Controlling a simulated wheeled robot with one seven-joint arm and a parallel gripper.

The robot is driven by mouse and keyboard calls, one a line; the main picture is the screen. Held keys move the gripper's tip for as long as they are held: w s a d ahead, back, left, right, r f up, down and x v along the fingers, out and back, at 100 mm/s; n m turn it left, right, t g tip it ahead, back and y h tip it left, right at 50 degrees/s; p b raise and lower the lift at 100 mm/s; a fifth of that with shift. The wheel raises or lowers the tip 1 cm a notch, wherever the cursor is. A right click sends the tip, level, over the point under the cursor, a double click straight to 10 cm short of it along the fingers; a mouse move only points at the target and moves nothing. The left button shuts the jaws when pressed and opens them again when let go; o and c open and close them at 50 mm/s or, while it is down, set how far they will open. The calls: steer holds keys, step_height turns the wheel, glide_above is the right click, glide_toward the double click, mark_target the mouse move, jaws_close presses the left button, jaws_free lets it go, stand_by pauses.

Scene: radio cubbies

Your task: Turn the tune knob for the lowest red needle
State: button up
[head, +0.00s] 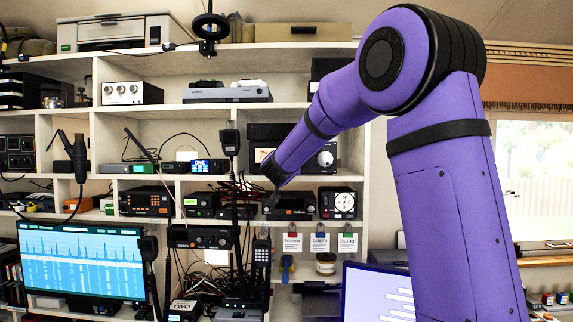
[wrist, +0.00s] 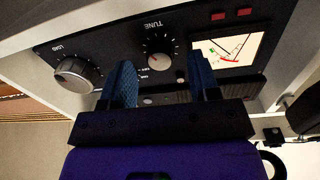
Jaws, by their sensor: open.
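The tune knob (wrist: 160,62) is a small round knob with a red centre on a black panel, labelled TUNE, in the wrist view. A meter (wrist: 228,50) with a lit white face and red marks sits right of it. I cannot tell its needle reading. My gripper (wrist: 160,66) is open, with one blue finger on each side of the tune knob in the picture. I cannot tell whether they touch it. In the head view the black tuner (head: 326,142) stands in a cubby, and my arm hides its middle, including the tune knob.
A larger silver LOAD knob (wrist: 76,72) is left of the tune knob in the wrist view. White shelf boards (head: 222,109) close in the cubby. Radios (head: 147,201) and a meter box (head: 338,203) stand in the row below. A monitor (head: 82,262) stands at lower left.

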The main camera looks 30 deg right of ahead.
steer(key=shift+x, duration=0.8)
steer(key=shift+c, duration=0.2)
steer(key=c, duration=0.9)
steer(key=shift+m, duration=2.6)
steer(key=o, duration=0.9)
steer(key=shift+o, duration=0.2)
steer(key=v, duration=1.1)
steer(key=shift+r, duration=0.15)
